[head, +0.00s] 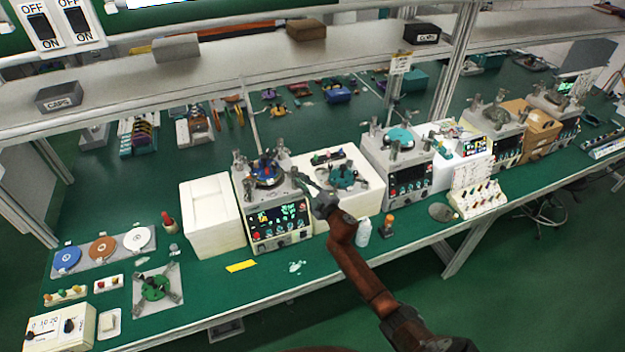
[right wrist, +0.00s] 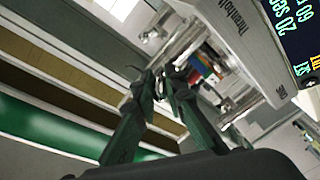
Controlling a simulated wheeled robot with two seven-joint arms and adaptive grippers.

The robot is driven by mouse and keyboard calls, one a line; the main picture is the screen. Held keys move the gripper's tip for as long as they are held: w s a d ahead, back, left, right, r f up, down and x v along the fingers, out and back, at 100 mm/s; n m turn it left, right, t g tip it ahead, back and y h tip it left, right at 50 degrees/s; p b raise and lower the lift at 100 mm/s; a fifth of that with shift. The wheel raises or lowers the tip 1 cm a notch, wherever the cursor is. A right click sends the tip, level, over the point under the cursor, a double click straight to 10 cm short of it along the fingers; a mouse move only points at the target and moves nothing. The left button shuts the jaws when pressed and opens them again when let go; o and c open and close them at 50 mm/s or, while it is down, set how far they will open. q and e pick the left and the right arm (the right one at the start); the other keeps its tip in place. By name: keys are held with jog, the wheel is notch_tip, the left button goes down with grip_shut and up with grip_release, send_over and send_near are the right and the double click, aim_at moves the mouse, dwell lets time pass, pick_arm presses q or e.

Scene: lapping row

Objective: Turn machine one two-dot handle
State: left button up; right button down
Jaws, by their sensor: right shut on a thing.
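The leftmost lapping machine (head: 279,238) has a lit front display, a blue and dark round plate (head: 267,172) on top and several upright grey handles around the plate. My right gripper (head: 300,179) is at the top right edge of this machine, its fingers pointing up and left. It is shut on a handle there, mostly hidden by the fingers. In the right wrist view the dark green fingers (right wrist: 160,84) meet around a small dark part. The machine's white side (right wrist: 232,60) is beside them. I cannot make out any dots on the handle. My left gripper is not in view.
A white box (head: 212,222) stands left of the machine. A white box with a teal fixture (head: 342,176) stands close on the right. A white bottle (head: 364,232) and an orange-topped stamp (head: 389,226) are near the front edge. A shelf (head: 250,70) runs above.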

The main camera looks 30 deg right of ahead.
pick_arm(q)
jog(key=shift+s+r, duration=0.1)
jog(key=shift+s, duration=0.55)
pick_arm(e)
jog(key=shift+d+f+n+y, duration=0.15)
jog(key=shift+n+y, duration=0.15)
jog(key=shift+y, duration=0.3)
jog(key=c, duration=2)
grip_release()
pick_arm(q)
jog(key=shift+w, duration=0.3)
pick_arm(e)
jog(key=shift+o, duration=0.2)
jog(key=s+d, duration=0.2)
jog(key=s, duration=0.9)
jog(key=shift+s, duration=0.4)
jog(key=shift+d, duration=0.1)
